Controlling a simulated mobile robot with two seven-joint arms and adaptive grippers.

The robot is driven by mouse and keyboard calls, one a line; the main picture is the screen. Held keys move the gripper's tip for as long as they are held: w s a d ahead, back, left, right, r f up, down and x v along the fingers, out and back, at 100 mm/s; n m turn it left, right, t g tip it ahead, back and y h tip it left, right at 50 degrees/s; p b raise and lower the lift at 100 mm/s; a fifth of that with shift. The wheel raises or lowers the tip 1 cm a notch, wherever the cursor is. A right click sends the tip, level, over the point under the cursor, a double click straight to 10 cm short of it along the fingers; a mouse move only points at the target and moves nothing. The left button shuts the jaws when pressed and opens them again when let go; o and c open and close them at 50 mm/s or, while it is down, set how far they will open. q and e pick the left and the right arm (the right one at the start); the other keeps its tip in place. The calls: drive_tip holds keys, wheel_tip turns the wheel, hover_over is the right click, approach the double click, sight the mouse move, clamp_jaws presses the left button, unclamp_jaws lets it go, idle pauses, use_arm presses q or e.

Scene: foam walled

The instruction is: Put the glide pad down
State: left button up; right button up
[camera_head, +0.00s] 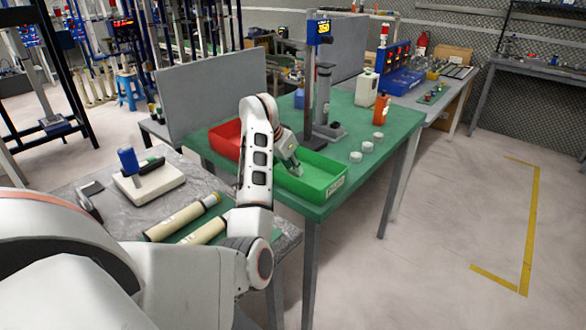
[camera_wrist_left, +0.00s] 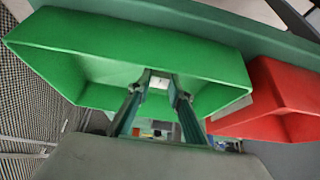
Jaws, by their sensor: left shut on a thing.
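My left gripper (camera_head: 294,167) reaches down over the green bin (camera_head: 333,187) on the green-topped table (camera_head: 400,138). In the left wrist view its two fingertips (camera_wrist_left: 163,87) are shut on a small pale piece (camera_wrist_left: 158,82), which I take to be the glide pad. The green bin (camera_wrist_left: 100,38) lies behind the fingers there, with bare floor showing. In the head view the pad is hidden by the gripper. I cannot tell whether the pad touches the bin's floor. My right gripper is not in view.
A red bin (camera_head: 225,138) stands left of the green one. A test stand column (camera_head: 322,95) rises just behind. A grey panel (camera_head: 211,98) stands at the left.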

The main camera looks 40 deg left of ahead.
use_arm(q)
drive_tip(key=shift+r, duration=0.1)
drive_tip(key=shift+f, duration=0.2)
drive_tip(key=o, duration=1)
